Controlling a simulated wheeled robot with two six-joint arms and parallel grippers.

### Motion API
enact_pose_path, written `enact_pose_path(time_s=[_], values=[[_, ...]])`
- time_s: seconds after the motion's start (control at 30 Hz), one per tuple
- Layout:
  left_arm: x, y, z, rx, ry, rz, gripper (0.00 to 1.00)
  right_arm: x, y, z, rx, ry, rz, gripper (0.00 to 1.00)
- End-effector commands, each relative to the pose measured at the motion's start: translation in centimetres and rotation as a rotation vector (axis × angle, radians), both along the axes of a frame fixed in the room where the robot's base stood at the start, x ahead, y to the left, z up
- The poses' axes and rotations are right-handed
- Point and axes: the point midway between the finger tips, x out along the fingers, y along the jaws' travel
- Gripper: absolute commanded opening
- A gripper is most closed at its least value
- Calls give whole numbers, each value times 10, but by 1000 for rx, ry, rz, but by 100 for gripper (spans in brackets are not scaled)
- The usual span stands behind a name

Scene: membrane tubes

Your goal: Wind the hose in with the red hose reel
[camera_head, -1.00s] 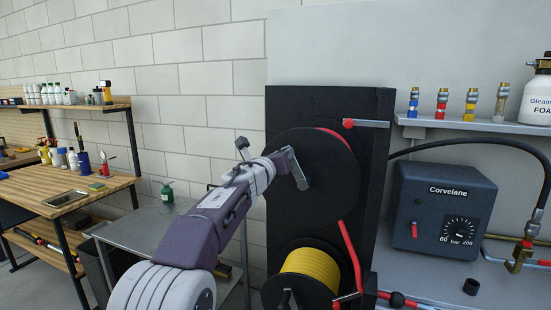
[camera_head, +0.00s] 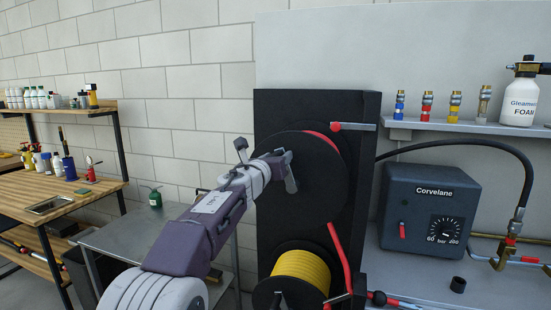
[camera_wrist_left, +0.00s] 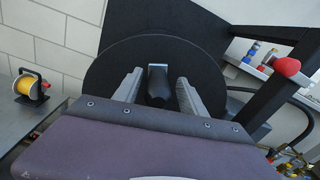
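The red hose reel (camera_head: 328,185) is a black disc on a tall dark panel, with red hose showing at its upper right rim. The red hose (camera_head: 339,250) hangs down from its lower right. My left gripper (camera_head: 287,170) is in front of the disc. In the left wrist view, its two grey fingers (camera_wrist_left: 158,95) are apart, one on each side of the reel's black crank handle (camera_wrist_left: 158,90). Gaps show between the handle and both fingers. The disc (camera_wrist_left: 105,75) fills the background there. My right gripper is in neither view.
A red-knobbed lever (camera_head: 350,126) sticks out beside the reel's top right. A yellow hose reel (camera_head: 303,268) is mounted below. A dark Corvelane box (camera_head: 432,215) stands right, under a shelf with nozzles and a foam bottle (camera_head: 520,100). A grey table (camera_head: 135,238) is at left.

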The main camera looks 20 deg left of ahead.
Motion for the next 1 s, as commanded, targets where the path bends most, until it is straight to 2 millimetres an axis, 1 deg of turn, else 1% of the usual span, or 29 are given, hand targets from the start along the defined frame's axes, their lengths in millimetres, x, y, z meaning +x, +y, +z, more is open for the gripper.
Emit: enact_pose_path(time_s=[0.27, 0.33, 0.43, 0.6, 0.7, 0.83, 1.0], values=[[-1, 1, 1, -1, -2, 3, 49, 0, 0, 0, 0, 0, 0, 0], [-5, 2, 1, -1, -3, 4, 49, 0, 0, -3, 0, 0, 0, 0], [-20, 3, -1, -1, -4, 4, 49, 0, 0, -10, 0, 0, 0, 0], [-53, 4, 0, -1, -4, 4, 49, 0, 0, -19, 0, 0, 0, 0], [-70, 5, 0, -1, -4, 3, 49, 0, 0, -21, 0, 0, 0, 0], [-85, 5, 0, 0, -3, 2, 49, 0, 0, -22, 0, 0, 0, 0], [-91, 5, 0, -1, -2, 2, 49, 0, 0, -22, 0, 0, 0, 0]])
